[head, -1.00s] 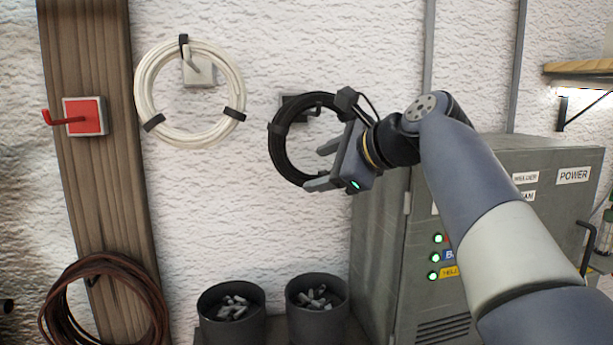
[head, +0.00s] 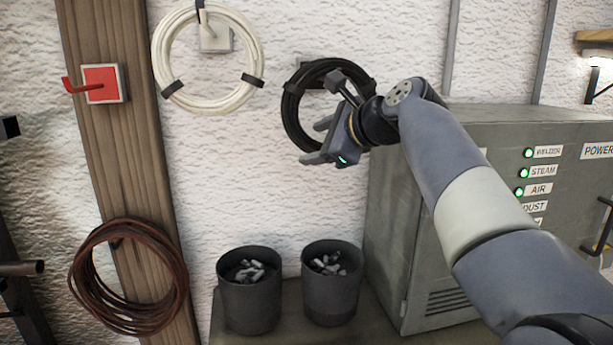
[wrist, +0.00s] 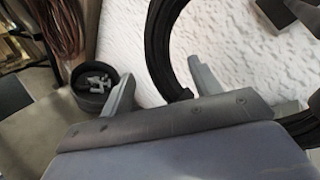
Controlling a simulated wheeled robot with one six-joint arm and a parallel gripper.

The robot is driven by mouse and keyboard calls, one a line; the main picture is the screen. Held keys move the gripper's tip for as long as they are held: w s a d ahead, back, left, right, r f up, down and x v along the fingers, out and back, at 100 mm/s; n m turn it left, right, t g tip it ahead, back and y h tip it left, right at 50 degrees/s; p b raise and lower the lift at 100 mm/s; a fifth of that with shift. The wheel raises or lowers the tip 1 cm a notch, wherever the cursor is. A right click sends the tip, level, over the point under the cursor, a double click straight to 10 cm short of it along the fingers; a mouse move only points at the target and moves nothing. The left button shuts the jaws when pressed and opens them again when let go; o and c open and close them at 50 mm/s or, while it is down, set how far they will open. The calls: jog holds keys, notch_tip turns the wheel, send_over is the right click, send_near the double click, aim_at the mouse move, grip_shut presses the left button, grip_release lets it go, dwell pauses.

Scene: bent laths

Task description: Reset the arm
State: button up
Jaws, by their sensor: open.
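My gripper (head: 318,143) is open in the head view, in front of the lower part of a black coil (head: 291,112) on a wall hook. Its two fingers stand apart with nothing between them that I can see gripped. In the wrist view my gripper (wrist: 205,95) shows both fingers spread, with the black coil (wrist: 158,45) beyond them. I cannot tell whether a finger touches the coil. My arm reaches in from the lower right and is bent at the wrist.
A white coil (head: 166,72) hangs on the wall at left. A red hook (head: 101,83) is empty on the wooden post (head: 110,150). A brown coil (head: 85,290) hangs low. Two dark bins (head: 250,305) hold grey pieces. A grey cabinet (head: 395,225) stands at right, behind my arm.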

jog(key=x, duration=0.3)
jog(key=shift+w+a+r+p, duration=0.15)
jog(key=shift+r+p, duration=0.1)
jog(key=shift+p, duration=0.05)
jog(key=shift+r, duration=0.25)
jog(key=shift+s+r, duration=0.2)
jog(key=shift+s, duration=0.15)
